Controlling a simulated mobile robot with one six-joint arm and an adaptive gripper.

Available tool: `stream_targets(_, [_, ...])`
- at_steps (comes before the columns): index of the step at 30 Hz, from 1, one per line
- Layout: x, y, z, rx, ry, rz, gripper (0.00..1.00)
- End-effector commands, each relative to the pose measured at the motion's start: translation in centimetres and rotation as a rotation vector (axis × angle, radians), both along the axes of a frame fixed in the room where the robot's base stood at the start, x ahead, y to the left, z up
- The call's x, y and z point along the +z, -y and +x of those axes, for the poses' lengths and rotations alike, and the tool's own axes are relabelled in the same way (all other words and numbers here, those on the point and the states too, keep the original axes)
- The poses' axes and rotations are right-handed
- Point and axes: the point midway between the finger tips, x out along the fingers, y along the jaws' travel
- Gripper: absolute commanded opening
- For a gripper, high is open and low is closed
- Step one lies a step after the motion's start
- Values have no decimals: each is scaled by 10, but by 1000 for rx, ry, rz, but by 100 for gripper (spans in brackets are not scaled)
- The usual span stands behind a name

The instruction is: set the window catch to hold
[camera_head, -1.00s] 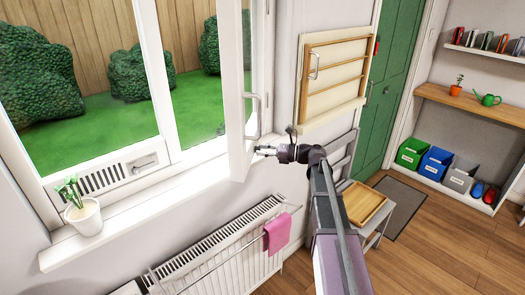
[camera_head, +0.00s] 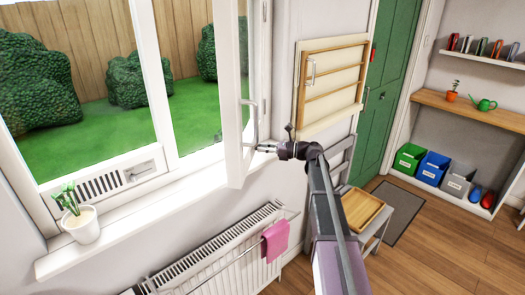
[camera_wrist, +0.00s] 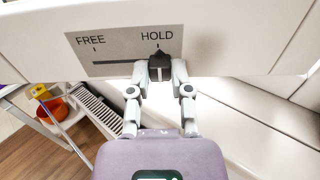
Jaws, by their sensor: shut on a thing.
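The window catch is a grey plate (camera_wrist: 110,50) marked FREE at left and HOLD at right, on the lower part of the white window sash. Its small dark knob (camera_wrist: 160,60) sits at the right end of the slot, just under the HOLD mark. My gripper (camera_wrist: 160,72) is shut on the knob, with a finger on either side of it. In the head view my gripper (camera_head: 264,148) is at the lower edge of the open sash (camera_head: 234,120). The catch itself is too small to make out there.
A white handle (camera_head: 250,120) is on the sash, above my gripper. A potted plant (camera_head: 80,223) stands on the sill at left. Below are a radiator with a pink cloth (camera_head: 275,240) and, to the right, a wooden tray (camera_head: 362,208) on a stand.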

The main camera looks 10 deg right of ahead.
Motion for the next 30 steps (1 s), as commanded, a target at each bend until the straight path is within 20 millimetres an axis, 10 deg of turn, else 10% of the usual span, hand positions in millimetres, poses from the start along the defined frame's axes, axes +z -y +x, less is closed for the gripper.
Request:
stream_targets(3, [1, 1, 3, -8, 2, 4, 0])
stream_targets(4, [1, 2, 3, -8, 2, 4, 36])
stream_targets(7, [1, 2, 3, -8, 2, 4, 63])
stream_targets(30, [1, 26, -9, -6, 1, 2, 63])
